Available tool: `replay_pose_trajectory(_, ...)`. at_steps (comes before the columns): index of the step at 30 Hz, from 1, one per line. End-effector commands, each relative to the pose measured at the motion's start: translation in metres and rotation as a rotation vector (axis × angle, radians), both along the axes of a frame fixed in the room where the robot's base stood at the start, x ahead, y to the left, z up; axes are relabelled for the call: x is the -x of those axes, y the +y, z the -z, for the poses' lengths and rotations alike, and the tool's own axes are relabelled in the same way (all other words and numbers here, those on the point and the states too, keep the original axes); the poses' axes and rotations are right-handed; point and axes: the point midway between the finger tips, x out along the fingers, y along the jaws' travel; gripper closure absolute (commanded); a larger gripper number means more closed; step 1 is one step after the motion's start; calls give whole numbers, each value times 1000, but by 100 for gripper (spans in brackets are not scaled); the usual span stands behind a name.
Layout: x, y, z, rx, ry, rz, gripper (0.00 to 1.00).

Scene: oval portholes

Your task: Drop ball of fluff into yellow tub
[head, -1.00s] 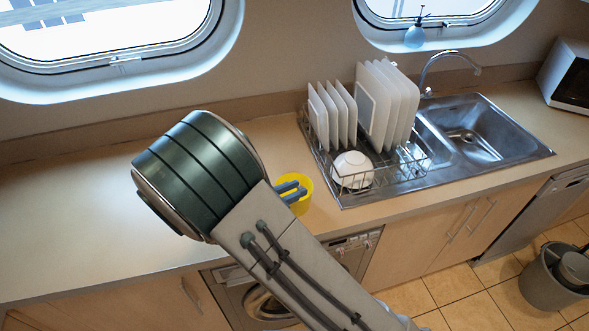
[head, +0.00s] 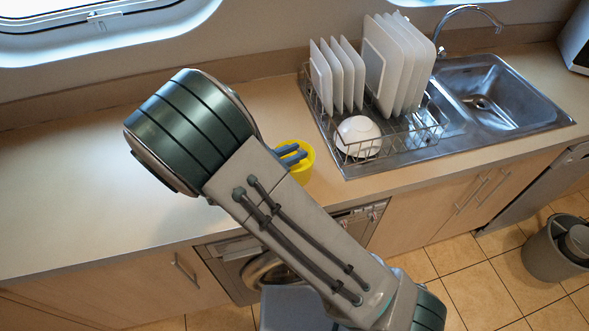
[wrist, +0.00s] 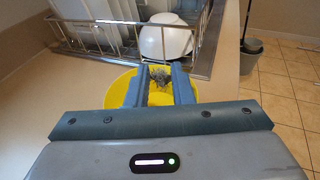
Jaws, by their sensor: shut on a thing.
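The yellow tub (head: 302,170) stands on the counter just left of the dish rack, partly hidden behind my arm in the head view. In the wrist view the tub (wrist: 118,86) lies beyond and beneath my gripper. My gripper (wrist: 158,74) is shut on a small grey ball of fluff (wrist: 160,77), which shows between the fingertips against the yellow of the tub. In the head view the fingers of my gripper (head: 293,156) overlap the tub, and the fluff cannot be made out. I cannot tell how high the fluff is over the tub.
A steel sink (head: 495,95) lies further right. The counter (head: 60,180) is clear on the left. A grey bin (head: 553,250) stands on the floor.

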Motion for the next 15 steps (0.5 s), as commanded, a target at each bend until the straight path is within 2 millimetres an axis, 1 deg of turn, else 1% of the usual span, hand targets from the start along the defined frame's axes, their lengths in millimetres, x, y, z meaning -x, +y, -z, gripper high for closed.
replay_pose_trajectory(1, 0, 0, 5, 0, -1, 1, 100)
replay_pose_trajectory(9, 0, -1, 5, 0, 0, 2, 100)
replay_pose_trajectory(10, 0, -1, 5, 0, 0, 2, 74)
replay_pose_trajectory(11, 0, -1, 5, 0, 0, 2, 65)
replay_pose_trajectory(12, 0, -1, 5, 0, 0, 2, 54)
replay_pose_trajectory(15, 0, -1, 5, 0, 0, 2, 54)
